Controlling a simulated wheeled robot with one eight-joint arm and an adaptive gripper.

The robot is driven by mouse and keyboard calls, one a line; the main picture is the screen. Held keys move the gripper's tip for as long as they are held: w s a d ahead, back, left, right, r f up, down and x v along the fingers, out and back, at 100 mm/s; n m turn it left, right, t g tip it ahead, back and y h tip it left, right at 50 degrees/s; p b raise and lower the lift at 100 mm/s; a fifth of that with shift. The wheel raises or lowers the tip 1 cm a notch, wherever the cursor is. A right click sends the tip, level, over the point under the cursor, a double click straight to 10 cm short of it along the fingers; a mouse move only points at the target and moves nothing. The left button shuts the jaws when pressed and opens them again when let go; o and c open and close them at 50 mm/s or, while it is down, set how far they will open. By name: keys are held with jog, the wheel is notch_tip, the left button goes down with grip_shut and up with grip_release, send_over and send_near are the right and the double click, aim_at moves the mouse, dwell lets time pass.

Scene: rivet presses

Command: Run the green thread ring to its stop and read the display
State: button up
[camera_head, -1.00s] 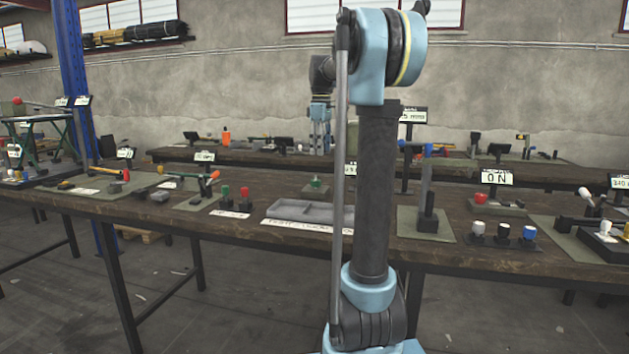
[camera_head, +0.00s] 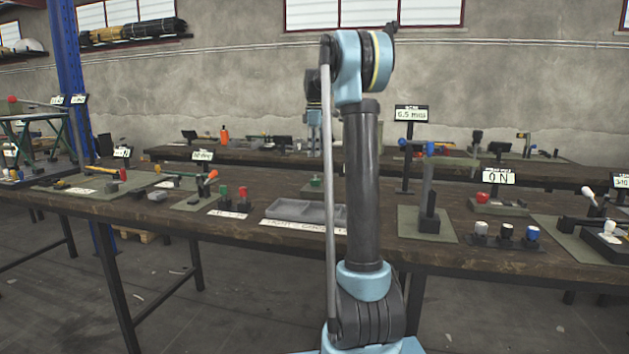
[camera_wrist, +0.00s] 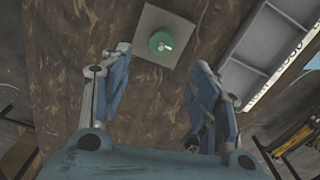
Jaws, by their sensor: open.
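The green thread ring (camera_wrist: 161,42) shows in the wrist view as a round green disc on a square grey plate (camera_wrist: 178,22), with a pale pin at its middle. In the head view the green piece (camera_head: 315,181) sits on the bench behind my arm, partly hidden. My gripper (camera_wrist: 166,62) is open and empty in the wrist view. Its two fingers spread on either side below the ring, apart from it. In the head view my arm hides the fingertips. A display (camera_head: 411,113) on a post reads about 6.5 mm; I cannot tell whether it belongs to the ring.
A grey divided tray (camera_wrist: 272,40) lies right of the ring. Another display (camera_head: 498,177) reads 0 N. Green and red knobs (camera_head: 242,191) stand left of the tray. A blue-handled press (camera_head: 430,190) stands to the right.

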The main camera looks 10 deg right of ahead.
aim_at(315, 182)
notch_tip(315, 182, down, 12)
jog(key=shift+r, duration=0.1)
dwell(0.4)
jog(key=c, duration=1.1)
